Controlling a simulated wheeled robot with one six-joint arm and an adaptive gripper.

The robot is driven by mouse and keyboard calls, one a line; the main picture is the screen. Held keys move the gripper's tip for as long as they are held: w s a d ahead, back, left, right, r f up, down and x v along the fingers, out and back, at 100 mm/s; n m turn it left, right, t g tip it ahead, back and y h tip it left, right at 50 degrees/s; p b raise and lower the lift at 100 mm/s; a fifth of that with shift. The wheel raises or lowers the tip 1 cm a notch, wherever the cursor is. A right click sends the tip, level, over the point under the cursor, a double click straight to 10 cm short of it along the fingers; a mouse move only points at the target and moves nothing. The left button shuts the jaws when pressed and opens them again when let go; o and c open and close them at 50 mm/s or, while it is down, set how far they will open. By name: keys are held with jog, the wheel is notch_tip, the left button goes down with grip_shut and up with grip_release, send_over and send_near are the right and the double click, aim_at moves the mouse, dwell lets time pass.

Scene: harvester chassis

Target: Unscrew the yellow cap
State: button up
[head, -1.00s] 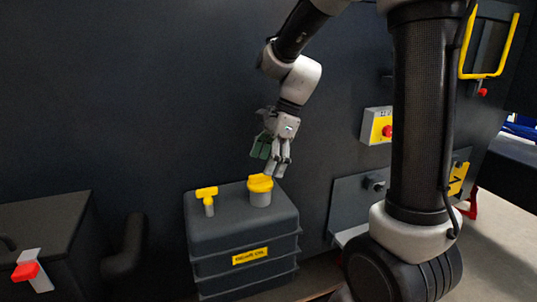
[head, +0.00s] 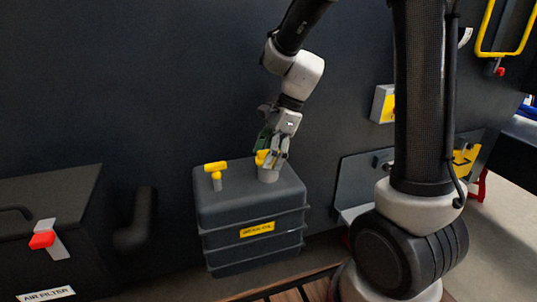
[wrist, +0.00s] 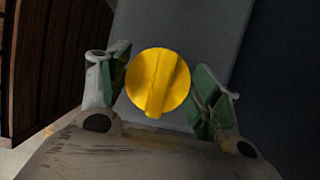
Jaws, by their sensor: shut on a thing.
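The yellow cap (wrist: 158,80) is round with a raised ridge across its top, and sits between my two fingers in the wrist view. In the head view the yellow cap (head: 261,157) is partly hidden by my gripper (head: 272,152). It is on a grey neck (head: 268,175) on top of the dark grey tank (head: 235,205). My gripper (wrist: 160,90), with green finger pads, is shut on the cap from above. The cap appears seated on the neck; any gap between them is hidden.
A yellow T-shaped handle (head: 216,170) stands on the tank, left of the cap. A dark air filter box (head: 45,215) with a red latch (head: 42,240) is farther left. A dark wall (head: 120,80) rises close behind. A grey box (head: 383,104) is at right.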

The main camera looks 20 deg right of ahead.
aim_at(268, 150)
jog(key=o, duration=0.5)
jog(key=c, duration=0.7)
jog(key=n+g, duration=0.2)
jog(key=n, duration=0.3)
jog(key=shift+w+n, duration=0.1)
jog(key=shift+n, duration=0.3)
jog(key=shift+c, duration=0.2)
jog(key=n+g+h, duration=0.1)
jog(key=n, duration=0.4)
jog(key=shift+a+g+h, duration=0.1)
jog(key=shift+g+h, duration=0.3)
jog(key=n+h, duration=0.1)
jog(key=n, duration=0.2)
jog(key=n+h, duration=0.1)
jog(key=n, duration=0.1)
jog(key=shift+n+g, duration=0.4)
jog(key=n+h, duration=0.2)
jog(key=n, duration=0.2)
jog(key=shift+n, duration=0.4)
jog(key=shift+r, duration=2.25)
